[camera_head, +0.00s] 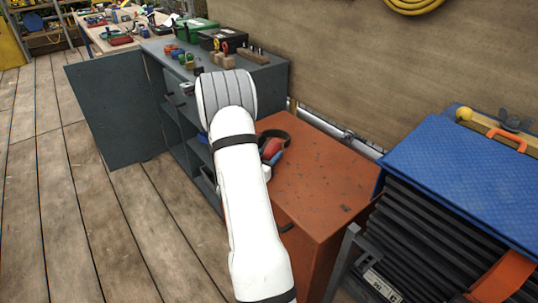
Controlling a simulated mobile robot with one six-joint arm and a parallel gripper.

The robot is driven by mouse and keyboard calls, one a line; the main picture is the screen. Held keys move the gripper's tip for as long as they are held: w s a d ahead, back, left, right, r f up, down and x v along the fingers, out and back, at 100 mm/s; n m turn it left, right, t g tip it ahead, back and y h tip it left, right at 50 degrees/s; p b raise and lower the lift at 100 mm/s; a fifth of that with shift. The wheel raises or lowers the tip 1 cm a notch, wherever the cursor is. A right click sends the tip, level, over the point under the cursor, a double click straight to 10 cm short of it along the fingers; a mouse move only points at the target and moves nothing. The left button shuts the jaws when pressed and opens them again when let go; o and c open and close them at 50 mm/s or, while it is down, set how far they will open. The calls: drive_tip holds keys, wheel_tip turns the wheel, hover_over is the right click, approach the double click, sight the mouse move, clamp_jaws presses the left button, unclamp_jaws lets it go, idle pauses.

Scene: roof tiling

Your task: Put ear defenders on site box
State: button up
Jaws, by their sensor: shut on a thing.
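The ear defenders (273,147), with red cups and a dark headband, show just right of my white arm, at the top of the orange-brown site box (325,185). My arm covers part of them. I cannot tell whether they rest on the lid or are held a little above it. My gripper is hidden behind my arm, so its jaws and its hold on the ear defenders do not show. The right part of the box's lid is bare.
A dark grey cabinet (272,78) with an open door (112,108) stands behind and left, with padlocks, cases and small items on top. A blue-topped stand (455,180) with dark slats is close on the right. A workbench (97,38) with tools is farther back. The plank floor at left is clear.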

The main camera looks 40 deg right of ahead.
drive_tip(key=o, duration=1.1)
